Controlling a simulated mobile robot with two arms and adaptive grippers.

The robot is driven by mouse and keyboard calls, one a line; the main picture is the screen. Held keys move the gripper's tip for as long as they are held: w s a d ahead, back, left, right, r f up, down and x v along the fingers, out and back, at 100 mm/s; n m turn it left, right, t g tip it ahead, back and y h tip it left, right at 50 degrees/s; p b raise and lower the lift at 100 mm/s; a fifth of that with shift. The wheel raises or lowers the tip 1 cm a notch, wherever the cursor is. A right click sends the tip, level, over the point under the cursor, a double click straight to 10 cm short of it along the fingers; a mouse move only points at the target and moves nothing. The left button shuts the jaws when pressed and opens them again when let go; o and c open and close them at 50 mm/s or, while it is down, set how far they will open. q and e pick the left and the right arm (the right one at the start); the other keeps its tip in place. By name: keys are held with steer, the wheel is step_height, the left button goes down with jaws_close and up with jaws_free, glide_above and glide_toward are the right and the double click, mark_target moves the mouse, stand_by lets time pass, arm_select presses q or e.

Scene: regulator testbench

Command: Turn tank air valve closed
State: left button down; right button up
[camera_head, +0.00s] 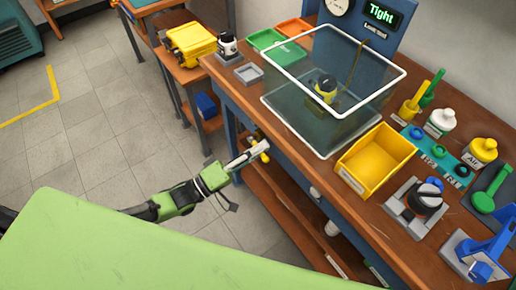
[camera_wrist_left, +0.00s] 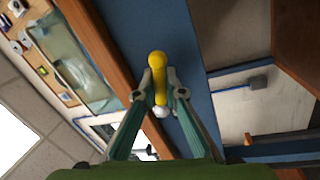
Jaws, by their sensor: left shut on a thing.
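The yellow valve handle (camera_head: 264,146) is on the blue front side of the workbench, below the tabletop edge. In the left wrist view the handle (camera_wrist_left: 157,66) is a yellow lever with a rounded end, against a blue panel, with a white round part (camera_wrist_left: 161,112) at its lower end. My left gripper (camera_head: 259,152) reaches it from the left; in the left wrist view its fingertips (camera_wrist_left: 162,94) are shut on the lever, one on each side. The fingers partly hide the handle in the head view. My right gripper is not in view.
A clear tank (camera_head: 318,128) with a white rim stands on the wooden workbench (camera_head: 238,88). A yellow bin (camera_head: 384,153) and several bottles are to its right. A display at the back reads "Tight" (camera_head: 381,14). The tiled floor (camera_head: 95,140) left of the bench is clear.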

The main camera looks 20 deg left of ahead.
arm_select(q)
steer(key=shift+r+n+t+y, duration=0.25)
steer(key=shift+r+n+y, duration=0.1)
steer(key=shift+n, duration=0.75)
steer(key=shift+r+n+t+y, duration=0.25)
steer(key=shift+r+n, duration=0.05)
steer(key=shift+n, duration=0.8)
steer(key=c, duration=2.1)
jaws_free()
steer(key=shift+s, duration=0.15)
steer(key=v, duration=1.1)
steer(key=shift+s+a+f, duration=0.15)
steer(key=shift+s+a, duration=0.15)
